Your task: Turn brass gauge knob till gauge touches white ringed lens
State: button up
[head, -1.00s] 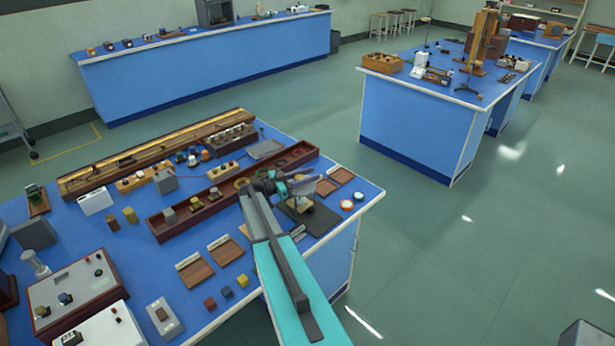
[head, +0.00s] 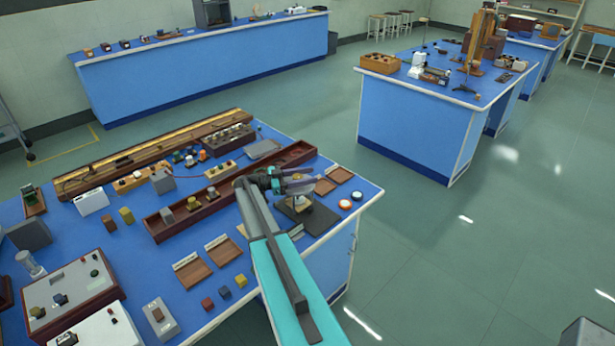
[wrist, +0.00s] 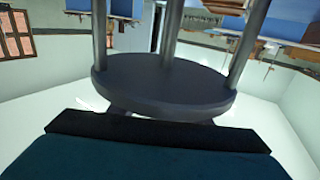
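My gripper (head: 304,184) is at the right end of the near blue bench, over a small instrument on a dark base plate (head: 318,222). A pale, shiny part (head: 297,204) shows under the gripper, but I cannot tell whether it is the lens. The brass knob and the gauge tip are hidden or too small to make out. In the wrist view a dark round plate (wrist: 165,88) with upright grey rods fills the middle, very close, above the teal edge of my own arm. Whether the fingers are open or shut does not show.
Two small round discs, one white-topped (head: 345,205) and one behind it (head: 357,195), lie right of the base plate. Brown trays (head: 340,174) lie behind. A long reddish-brown trough (head: 215,205) lies left. The bench edge is close on the right, with open floor beyond.

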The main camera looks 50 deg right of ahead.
jog(key=shift+o, duration=0.2)
jog(key=shift+r, duration=0.2)
jog(key=shift+r+b, duration=1.15)
jog(key=shift+r, duration=0.1)
jog(key=shift+s+a+r, duration=0.1)
jog(key=shift+s+r, duration=0.1)
jog(key=shift+r, duration=0.1)
jog(key=s+a+r+b, duration=0.1)
jog(key=s+a+b, duration=0.4)
jog(key=s+a, duration=0.5)
jog(key=shift+s+a+r+b, duration=0.25)
jog(key=shift+s+a+b, duration=0.1)
jog(key=shift+s, duration=0.35)
